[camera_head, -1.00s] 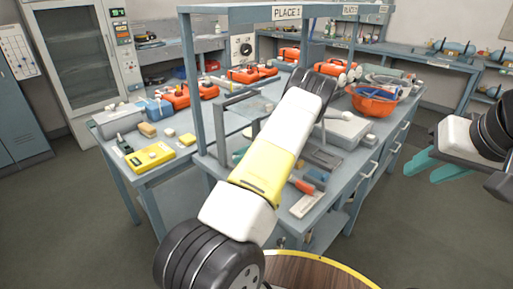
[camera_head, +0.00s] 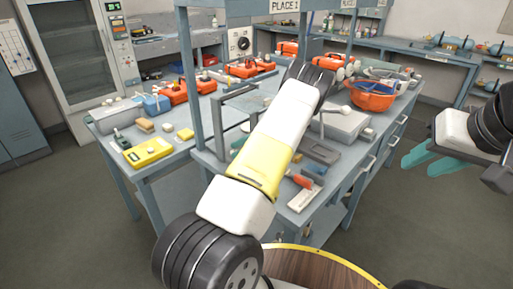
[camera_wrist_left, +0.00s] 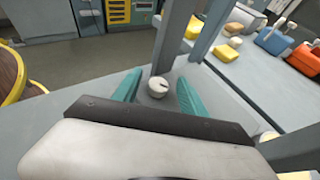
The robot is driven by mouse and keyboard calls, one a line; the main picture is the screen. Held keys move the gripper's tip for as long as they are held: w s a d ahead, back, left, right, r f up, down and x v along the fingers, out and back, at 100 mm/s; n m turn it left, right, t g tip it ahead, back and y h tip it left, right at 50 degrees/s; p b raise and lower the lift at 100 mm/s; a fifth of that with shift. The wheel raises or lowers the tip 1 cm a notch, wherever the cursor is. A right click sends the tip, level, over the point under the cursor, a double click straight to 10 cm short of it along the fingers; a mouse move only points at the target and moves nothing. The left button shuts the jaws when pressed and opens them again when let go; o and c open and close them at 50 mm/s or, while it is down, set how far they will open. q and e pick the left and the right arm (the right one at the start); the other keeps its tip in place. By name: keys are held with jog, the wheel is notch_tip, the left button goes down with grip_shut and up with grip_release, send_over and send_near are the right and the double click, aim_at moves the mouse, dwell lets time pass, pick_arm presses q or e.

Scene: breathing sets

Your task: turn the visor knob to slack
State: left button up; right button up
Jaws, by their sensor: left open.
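A small round pale knob (camera_wrist_left: 158,87) with a dark mark shows in the left wrist view, on the grey bench top beside an upright grey post (camera_wrist_left: 174,40). I take it for the visor knob; no slack label is readable. My left gripper (camera_wrist_left: 157,90) is open, its teal fingers on either side of the knob with gaps showing. I cannot tell how far down they reach. In the head view my left arm hides the knob and most of that gripper. My right gripper (camera_head: 438,158) hangs right of the bench, open and empty.
The grey bench (camera_head: 178,168) carries a yellow box (camera_head: 149,152), orange cases (camera_head: 188,91), an orange bowl (camera_head: 372,98) and a grey box (camera_head: 342,124). An overhead frame with a PLACE 1 sign (camera_head: 284,5) rises near the left arm. Open floor lies left.

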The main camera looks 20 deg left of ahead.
pick_arm(q)
jog(key=r, duration=0.3)
jog(key=shift+s+d, duration=0.2)
jog(key=shift+s, duration=0.05)
jog(key=s+d, duration=0.2)
jog(key=s, duration=0.2)
jog(key=s+d, duration=0.3)
jog(key=s, duration=0.2)
jog(key=s+d+r, duration=0.1)
jog(key=s+d, duration=0.1)
jog(key=s, duration=0.2)
jog(key=shift+s+d, duration=0.2)
jog(key=shift+d, duration=0.15)
